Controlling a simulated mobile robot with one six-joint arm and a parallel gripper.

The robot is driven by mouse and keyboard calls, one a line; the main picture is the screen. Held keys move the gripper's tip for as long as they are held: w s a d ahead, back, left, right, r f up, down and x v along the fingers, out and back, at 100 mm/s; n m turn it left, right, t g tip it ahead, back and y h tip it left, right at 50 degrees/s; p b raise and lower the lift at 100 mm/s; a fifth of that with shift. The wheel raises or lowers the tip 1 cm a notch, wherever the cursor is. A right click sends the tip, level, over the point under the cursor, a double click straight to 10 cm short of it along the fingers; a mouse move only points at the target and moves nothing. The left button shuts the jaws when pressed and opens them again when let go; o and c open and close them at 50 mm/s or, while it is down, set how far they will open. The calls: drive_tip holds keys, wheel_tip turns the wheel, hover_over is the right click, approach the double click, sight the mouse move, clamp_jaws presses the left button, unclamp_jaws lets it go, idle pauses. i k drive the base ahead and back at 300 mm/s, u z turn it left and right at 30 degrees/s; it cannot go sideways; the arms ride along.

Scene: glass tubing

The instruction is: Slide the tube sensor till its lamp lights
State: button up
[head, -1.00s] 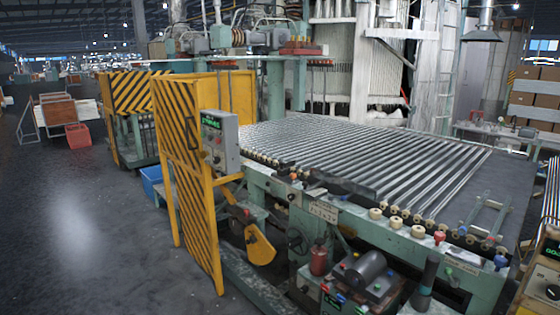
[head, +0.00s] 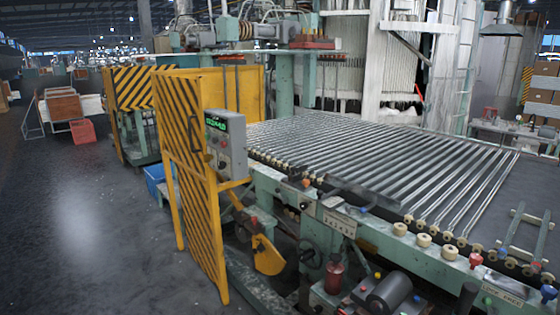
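Rows of clear glass tubes (head: 370,160) lie side by side on the sloping roller table in the head view. Along the table's green front rail (head: 380,232) sit several small fittings: a dark block (head: 296,178), pale rollers (head: 400,229), a red knob (head: 475,260) and a blue knob (head: 548,292). I cannot tell which of these fittings is the tube sensor, and I see no lamp that I can make out as its own. My gripper does not show in this view.
A control box (head: 226,143) with a green display hangs on a yellow striped guard (head: 190,170) left of the table. A motor (head: 388,292) and a red canister (head: 334,277) sit below the rail. Open dark floor (head: 80,230) lies at left.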

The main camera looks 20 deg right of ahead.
sight(293, 177)
drive_tip(key=u, duration=0.15)
drive_tip(key=i, duration=1.45)
drive_tip(key=z, duration=0.4)
